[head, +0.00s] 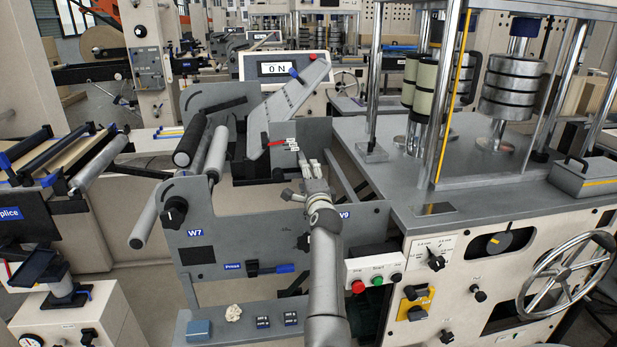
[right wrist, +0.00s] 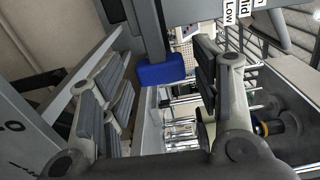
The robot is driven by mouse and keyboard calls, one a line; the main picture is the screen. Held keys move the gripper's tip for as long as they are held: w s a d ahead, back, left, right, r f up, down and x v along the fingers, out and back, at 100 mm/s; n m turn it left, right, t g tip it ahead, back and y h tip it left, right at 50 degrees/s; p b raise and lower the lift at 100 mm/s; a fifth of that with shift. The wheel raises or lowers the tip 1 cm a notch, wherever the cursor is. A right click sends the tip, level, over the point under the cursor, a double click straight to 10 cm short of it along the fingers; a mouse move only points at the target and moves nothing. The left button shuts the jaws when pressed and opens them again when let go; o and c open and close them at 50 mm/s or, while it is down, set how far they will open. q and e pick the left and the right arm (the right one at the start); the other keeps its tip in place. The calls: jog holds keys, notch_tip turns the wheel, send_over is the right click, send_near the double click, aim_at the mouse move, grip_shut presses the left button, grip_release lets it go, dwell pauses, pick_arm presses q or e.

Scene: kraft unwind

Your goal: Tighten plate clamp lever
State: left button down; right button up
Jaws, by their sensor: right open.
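My right gripper (head: 311,168) is over the top edge of the W7/W9 side plate in the head view, beside a bracket with small white labels (head: 291,145). In the right wrist view its two fingers (right wrist: 163,78) stand wide apart. A grey bar with a blue end (right wrist: 160,73) shows in the gap between them, and it seems clear of both fingers. It looks like a lever; I cannot tell for sure that it is the plate clamp lever. A red-tipped piece (head: 275,143) sits left of the labels. My left gripper is not in view.
A slanted grey plate (head: 290,103) rises behind the gripper. Dark and grey rollers (head: 190,140) are at the left. A control box (head: 375,277) with red and green buttons is right of my forearm. The press table (head: 400,190) fills the right side.

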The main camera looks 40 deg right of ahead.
jog(key=v, duration=0.6)
jog(key=shift+s, duration=0.35)
jog(key=shift+a+f, duration=0.1)
jog(key=shift+a, duration=0.05)
